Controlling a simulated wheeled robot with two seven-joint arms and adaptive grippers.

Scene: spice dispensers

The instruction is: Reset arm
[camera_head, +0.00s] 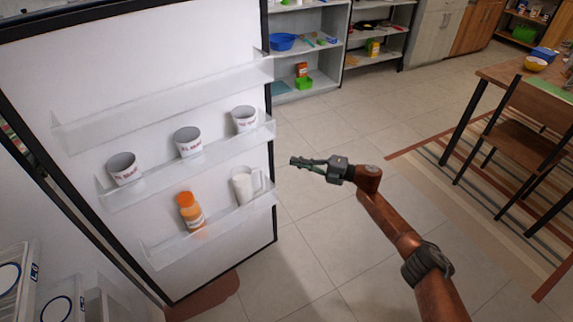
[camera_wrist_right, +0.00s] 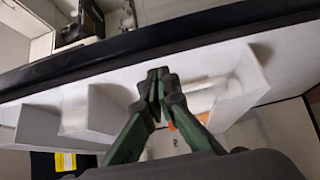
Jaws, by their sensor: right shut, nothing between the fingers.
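My right gripper (camera_head: 297,161) is in the middle of the head view, beside the free edge of the open fridge door (camera_head: 150,70). It points left toward the door. In the right wrist view its green fingers (camera_wrist_right: 158,82) meet at the tips, shut and empty. My right arm reaches in from the lower right. My left gripper is not in view.
The door shelves hold several white cups (camera_head: 188,141), an orange-capped bottle (camera_head: 190,211) and a white pitcher (camera_head: 243,186). Shelving (camera_head: 310,50) stands behind. A table (camera_head: 500,72) and chair (camera_head: 520,119) are at the right. Tiled floor between is clear.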

